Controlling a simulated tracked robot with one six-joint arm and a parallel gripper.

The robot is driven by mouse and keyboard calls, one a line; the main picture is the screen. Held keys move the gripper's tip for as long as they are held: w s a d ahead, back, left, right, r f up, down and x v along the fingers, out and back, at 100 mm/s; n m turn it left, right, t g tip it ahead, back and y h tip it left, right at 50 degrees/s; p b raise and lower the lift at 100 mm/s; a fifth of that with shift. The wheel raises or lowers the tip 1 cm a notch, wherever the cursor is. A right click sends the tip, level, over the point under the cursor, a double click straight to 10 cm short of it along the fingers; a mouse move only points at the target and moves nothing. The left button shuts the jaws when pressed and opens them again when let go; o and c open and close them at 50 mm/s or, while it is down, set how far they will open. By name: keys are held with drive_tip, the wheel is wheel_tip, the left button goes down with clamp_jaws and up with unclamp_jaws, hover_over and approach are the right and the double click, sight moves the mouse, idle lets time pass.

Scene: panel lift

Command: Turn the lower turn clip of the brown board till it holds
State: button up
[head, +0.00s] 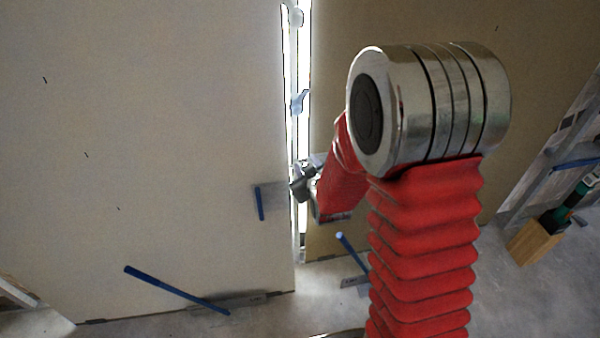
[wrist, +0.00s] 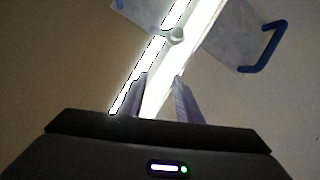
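The brown board (head: 345,60) stands upright at the right in the head view, partly behind my arm. A bright upright gap with a pale strip (head: 303,60) runs along its left edge. Two turn clips show on the strip, an upper one (head: 295,17) and a middle one (head: 299,102). My gripper (head: 300,185) is low at the strip, and the spot behind it is hidden. In the wrist view my gripper (wrist: 161,77) has its two fingers apart, with nothing clearly between them. A pale round-headed clip (wrist: 175,36) sits just beyond the fingertips, apart from them.
A large pale board (head: 150,130) fills the left. A blue handle on a grey plate (head: 260,203) is fixed near its edge; one shows in the wrist view (wrist: 268,48). Blue-handled floor levers (head: 175,289) (head: 352,256) lie low. A wooden block (head: 533,241) stands right.

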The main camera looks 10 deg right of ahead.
drive_tip(key=s+f+n+t, duration=0.3)
drive_tip(key=f+t, duration=0.1)
drive_tip(key=f, duration=0.9)
drive_tip(key=shift+s+f+t, duration=0.2)
drive_tip(key=shift+f+t, duration=0.1)
drive_tip(key=shift+f, duration=0.1)
